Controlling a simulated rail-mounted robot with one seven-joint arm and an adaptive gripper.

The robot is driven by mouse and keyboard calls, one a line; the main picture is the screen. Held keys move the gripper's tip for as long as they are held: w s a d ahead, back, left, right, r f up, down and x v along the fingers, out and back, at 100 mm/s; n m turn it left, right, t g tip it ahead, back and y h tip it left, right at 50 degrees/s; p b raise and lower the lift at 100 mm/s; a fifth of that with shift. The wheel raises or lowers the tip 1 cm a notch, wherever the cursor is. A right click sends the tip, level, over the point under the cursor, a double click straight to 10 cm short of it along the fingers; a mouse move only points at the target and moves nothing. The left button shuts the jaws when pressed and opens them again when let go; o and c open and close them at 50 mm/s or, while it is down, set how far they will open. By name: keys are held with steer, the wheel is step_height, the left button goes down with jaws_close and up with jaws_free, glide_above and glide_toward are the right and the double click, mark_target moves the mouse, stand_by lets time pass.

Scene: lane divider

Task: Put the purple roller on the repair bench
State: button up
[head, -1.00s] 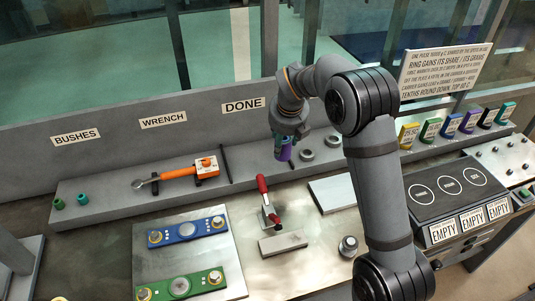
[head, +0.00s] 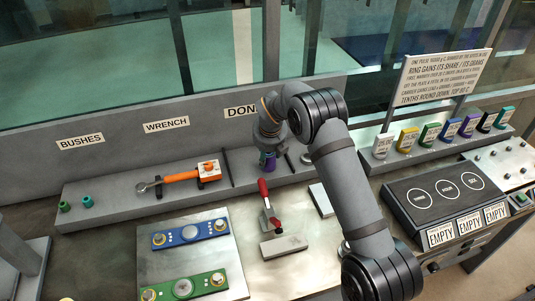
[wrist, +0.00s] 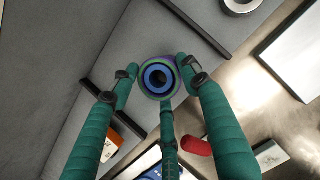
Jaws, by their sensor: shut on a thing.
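The purple roller (head: 268,161) is a short upright cylinder, seen in the head view under my gripper (head: 268,146). In the wrist view I look down on the roller (wrist: 158,77), with a blue ring and dark bore at its end. My green fingers (wrist: 160,85) are closed around it. It is over the DONE section of the grey ledge (head: 110,190), right of a dark divider rod (head: 226,168). I cannot tell whether its base touches the ledge. No surface is labelled as the repair bench.
A grey ring (head: 307,158) stands to the right on the ledge. An orange wrench (head: 182,176) lies left of the divider, and two green bushes (head: 88,201) stand further left. A red-handled clamp (head: 265,195) and a grey block (head: 283,246) are in front.

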steer(key=o, duration=1.3)
steer(key=shift+f, duration=0.15)
steer(key=shift+o, duration=0.4)
steer(key=shift+s+r, duration=0.1)
steer(key=shift+r, duration=0.5)
steer(key=b+v, duration=0.1)
steer(key=v, duration=1)
steer(key=shift+f, duration=0.1)
